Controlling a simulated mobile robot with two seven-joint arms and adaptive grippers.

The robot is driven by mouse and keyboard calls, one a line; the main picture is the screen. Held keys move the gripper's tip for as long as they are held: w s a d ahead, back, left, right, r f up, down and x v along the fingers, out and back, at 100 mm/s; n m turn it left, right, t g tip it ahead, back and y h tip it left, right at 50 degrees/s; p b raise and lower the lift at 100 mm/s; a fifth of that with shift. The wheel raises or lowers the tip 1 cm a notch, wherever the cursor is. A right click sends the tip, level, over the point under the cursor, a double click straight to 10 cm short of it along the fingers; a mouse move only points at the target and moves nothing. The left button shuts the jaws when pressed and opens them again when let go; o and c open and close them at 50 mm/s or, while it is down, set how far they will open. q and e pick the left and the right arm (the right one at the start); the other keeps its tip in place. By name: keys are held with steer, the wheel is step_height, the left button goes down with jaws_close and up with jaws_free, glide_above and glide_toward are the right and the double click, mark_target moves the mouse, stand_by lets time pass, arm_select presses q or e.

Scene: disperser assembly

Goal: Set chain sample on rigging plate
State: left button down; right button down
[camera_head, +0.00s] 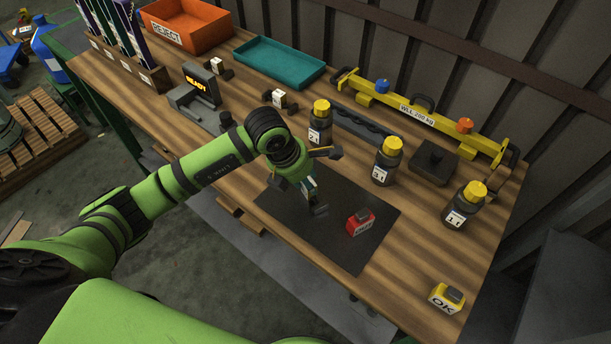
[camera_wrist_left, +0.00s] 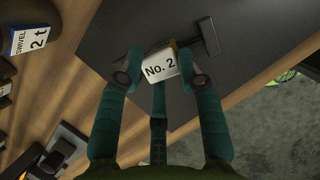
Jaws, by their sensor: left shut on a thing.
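My left gripper (camera_head: 306,180) reaches over the dark flat plate (camera_head: 345,250) on the workbench and points down. In the left wrist view, my left gripper (camera_wrist_left: 164,76) is shut on a white block marked "No. 2" (camera_wrist_left: 160,66), which I take for the chain sample. A dark bar-like end (camera_wrist_left: 209,38) sticks out beside the block. The sample is over the plate; whether it touches the plate I cannot tell. The gripper hides most of it in the head view. My right gripper is not in view.
A red labelled block (camera_head: 360,222) sits on the plate, right of the gripper. Yellow-capped dark bottles (camera_head: 387,165) stand behind. Two similar white-and-dark pieces (camera_head: 280,98) lie farther back. A yellow beam (camera_head: 420,112), teal tray (camera_head: 283,63) and orange reject bin (camera_head: 188,24) line the back.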

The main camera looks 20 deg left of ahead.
arm_select(q)
steer(key=c, duration=0.8)
jaws_free()
steer(key=b+v, duration=0.2)
steer(key=v, duration=1)
